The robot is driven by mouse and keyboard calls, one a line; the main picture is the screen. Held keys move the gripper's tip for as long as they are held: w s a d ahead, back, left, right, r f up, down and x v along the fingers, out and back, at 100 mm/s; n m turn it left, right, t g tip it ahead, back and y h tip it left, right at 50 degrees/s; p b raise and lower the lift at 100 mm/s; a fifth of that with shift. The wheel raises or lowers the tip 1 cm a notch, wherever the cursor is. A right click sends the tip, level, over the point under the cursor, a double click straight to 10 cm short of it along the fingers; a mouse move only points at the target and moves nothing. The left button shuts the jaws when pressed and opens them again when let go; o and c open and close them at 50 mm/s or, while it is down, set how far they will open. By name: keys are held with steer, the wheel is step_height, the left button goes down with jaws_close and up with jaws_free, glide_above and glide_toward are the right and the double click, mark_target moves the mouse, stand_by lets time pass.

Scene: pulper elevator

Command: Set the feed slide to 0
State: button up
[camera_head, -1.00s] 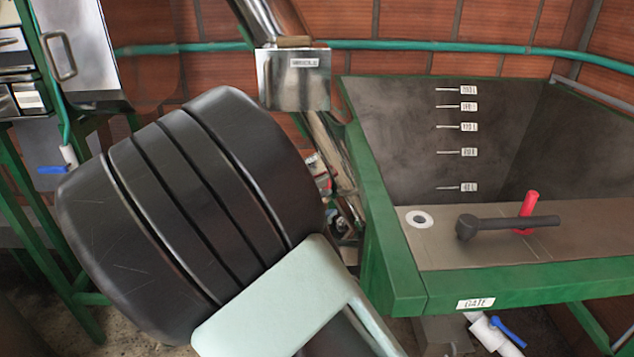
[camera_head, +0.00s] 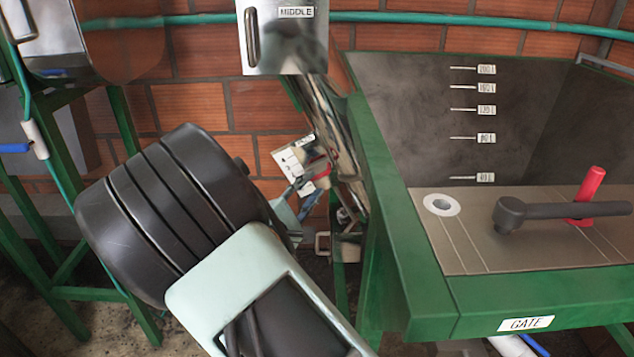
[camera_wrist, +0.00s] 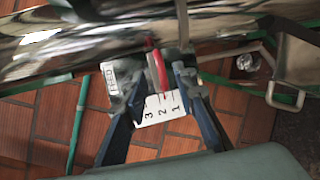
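The feed slide shows in the wrist view as a red handle (camera_wrist: 157,72) beneath a shiny metal tube. Beside it are a FEED label and a white scale plate (camera_wrist: 160,109) with 3, 2 and 1 visible. The red part's lower end appears near the 2; any 0 mark is not visible, and the right finger covers that side. My gripper (camera_wrist: 158,82) is open, its dark blue fingers on either side of the handle; contact cannot be told. In the head view the scale plate (camera_head: 290,160) and red handle (camera_head: 318,169) are small, with my gripper mostly hidden behind my arm.
The green-framed tank (camera_head: 400,240) with a GATE label (camera_head: 525,324) stands right of my arm. A metal box marked MIDDLE (camera_head: 283,40) hangs above. Green legs stand at left.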

mark_target(320, 176)
steer(key=shift+x, duration=2.05)
steer(key=shift+c, duration=0.6)
jaws_close()
